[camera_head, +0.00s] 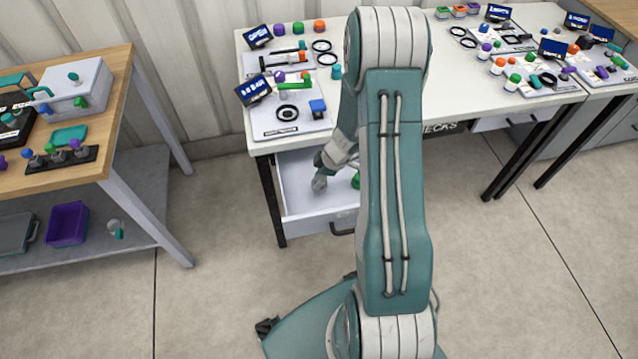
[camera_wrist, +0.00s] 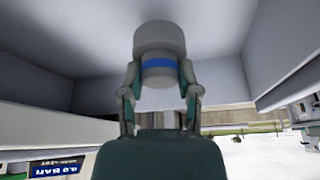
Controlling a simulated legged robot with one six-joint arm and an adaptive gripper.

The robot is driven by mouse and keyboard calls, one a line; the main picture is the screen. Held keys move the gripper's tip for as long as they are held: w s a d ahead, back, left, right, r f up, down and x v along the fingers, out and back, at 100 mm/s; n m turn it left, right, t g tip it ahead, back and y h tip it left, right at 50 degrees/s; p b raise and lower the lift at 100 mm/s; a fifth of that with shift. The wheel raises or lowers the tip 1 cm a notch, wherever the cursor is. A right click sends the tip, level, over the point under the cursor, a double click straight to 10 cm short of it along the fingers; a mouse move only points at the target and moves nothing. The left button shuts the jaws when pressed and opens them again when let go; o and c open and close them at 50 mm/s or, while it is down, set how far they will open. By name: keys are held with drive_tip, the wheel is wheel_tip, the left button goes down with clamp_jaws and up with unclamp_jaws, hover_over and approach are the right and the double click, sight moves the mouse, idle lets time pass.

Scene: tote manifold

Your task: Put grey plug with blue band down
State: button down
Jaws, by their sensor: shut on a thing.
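The grey plug with a blue band (camera_wrist: 160,45) is between the two fingers of my gripper (camera_wrist: 160,92) in the wrist view. My gripper is shut on it around the lower part of the plug, near the blue band. In the head view my gripper (camera_head: 321,180) reaches into an open white drawer (camera_head: 300,222) under the table. The plug is too small there to make out clearly, and my arm hides part of the drawer. I cannot tell whether the plug touches the drawer floor.
A green item (camera_head: 356,181) lies in the drawer, partly behind my arm. The white table (camera_head: 262,146) above holds boards, screens and coloured parts. A wooden bench (camera_head: 105,120) with a grey box (camera_head: 75,90) stands at left. The floor between is clear.

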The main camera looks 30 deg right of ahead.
drive_tip(key=shift+f, duration=1.55)
drive_tip(key=shift+c, duration=1.6)
unclamp_jaws()
drive_tip(key=shift+f, duration=0.1)
